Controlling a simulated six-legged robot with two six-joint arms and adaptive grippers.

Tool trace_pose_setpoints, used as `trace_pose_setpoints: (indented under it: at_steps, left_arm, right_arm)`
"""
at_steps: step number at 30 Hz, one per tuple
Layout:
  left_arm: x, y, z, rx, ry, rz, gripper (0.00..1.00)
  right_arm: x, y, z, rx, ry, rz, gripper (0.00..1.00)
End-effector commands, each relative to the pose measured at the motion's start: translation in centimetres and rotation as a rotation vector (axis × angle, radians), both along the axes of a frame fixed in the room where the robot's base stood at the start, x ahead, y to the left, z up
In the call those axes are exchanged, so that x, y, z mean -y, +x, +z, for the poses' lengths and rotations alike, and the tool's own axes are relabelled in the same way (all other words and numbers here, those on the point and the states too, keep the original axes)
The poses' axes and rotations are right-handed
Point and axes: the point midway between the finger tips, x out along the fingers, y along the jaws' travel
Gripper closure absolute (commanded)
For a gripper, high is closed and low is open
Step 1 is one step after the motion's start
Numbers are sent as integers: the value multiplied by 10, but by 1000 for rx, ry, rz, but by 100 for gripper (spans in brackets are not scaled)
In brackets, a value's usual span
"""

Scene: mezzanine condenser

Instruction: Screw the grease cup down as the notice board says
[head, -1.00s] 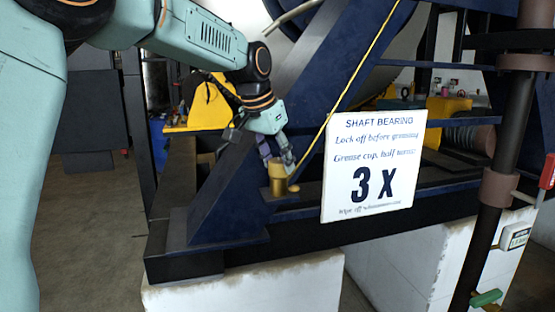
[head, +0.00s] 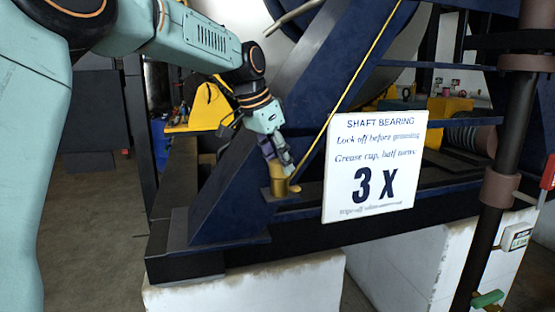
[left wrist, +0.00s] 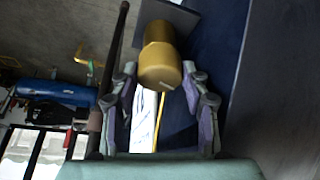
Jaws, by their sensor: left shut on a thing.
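The brass grease cup (head: 280,178) stands on a dark blue ledge of the frame, left of the notice board. The white notice board (head: 374,170) reads "SHAFT BEARING, Lock off before greasing, Grease cup, half turns: 3 X"; its bottom line is too small to read surely. My left gripper (head: 277,160) comes down on the cup from above and is shut on it. In the left wrist view the cup (left wrist: 160,62) shows between the two fingers, with a light mark on its end face. My right gripper is in neither view.
A yellow pipe (head: 352,87) runs slantwise from the cup up past the board. A dark blue beam (head: 245,165) rises close beside my gripper. A dark upright pipe (head: 495,200) stands at the right. White blocks (head: 245,288) carry the frame. Open floor lies at left.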

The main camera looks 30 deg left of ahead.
Motion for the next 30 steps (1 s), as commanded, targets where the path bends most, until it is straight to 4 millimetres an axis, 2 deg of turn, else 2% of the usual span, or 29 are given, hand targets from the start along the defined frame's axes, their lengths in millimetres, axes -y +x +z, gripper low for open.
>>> trace_pose_setpoints:
  at_steps: [1,9,20,30]
  left_arm:
    - [-1,1,3,8,2,1,52]
    - [0,1,1,5,1,1,31]
    - [-1,0,4,6,2,2,31]
    - [-5,-17,48,8,2,2,31]
  right_arm:
    - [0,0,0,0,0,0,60]
    - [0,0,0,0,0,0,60]
    - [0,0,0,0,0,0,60]
    - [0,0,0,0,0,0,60]
